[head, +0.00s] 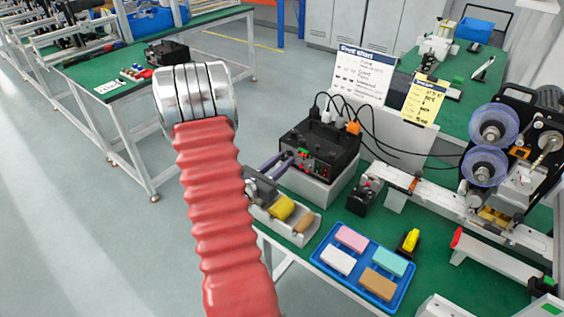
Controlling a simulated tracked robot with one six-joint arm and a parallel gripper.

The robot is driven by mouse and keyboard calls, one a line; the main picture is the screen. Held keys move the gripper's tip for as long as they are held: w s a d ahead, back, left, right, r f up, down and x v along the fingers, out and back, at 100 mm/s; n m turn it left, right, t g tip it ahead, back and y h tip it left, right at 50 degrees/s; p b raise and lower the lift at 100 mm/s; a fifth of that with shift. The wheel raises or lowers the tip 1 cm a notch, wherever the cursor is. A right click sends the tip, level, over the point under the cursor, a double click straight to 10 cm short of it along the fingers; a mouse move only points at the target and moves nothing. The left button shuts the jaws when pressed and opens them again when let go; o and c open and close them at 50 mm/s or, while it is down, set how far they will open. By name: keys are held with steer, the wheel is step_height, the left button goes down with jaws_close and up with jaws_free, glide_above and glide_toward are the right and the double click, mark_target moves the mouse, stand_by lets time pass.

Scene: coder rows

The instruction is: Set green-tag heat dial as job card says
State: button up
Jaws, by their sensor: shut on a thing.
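A black control box (318,145) stands on a light base on the green bench, with small red and green marks on its front. My gripper (292,159) reaches from the left to the box front, its fingers closed there on a small part, seemingly a dial. The fingers hide most of that part, so its pointer and tag cannot be told. A yellow card (425,100) stands behind the box to the right; its handwriting is too small to read. A white chart (362,76) stands beside it, its lines also unreadable.
Black cables (372,128) rise from the box top. A blue tray (327,256) with several coloured blocks, a grey bin (305,236) and a small black device (364,196) stand nearby. A reel machine (520,150) is at right. The left floor is clear.

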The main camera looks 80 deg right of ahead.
jaws_close()
steer(key=shift+n, duration=1)
steer(key=o, duration=0.5)
jaws_free()
steer(key=shift+w+a, duration=0.1)
steer(key=shift+a, duration=0.05)
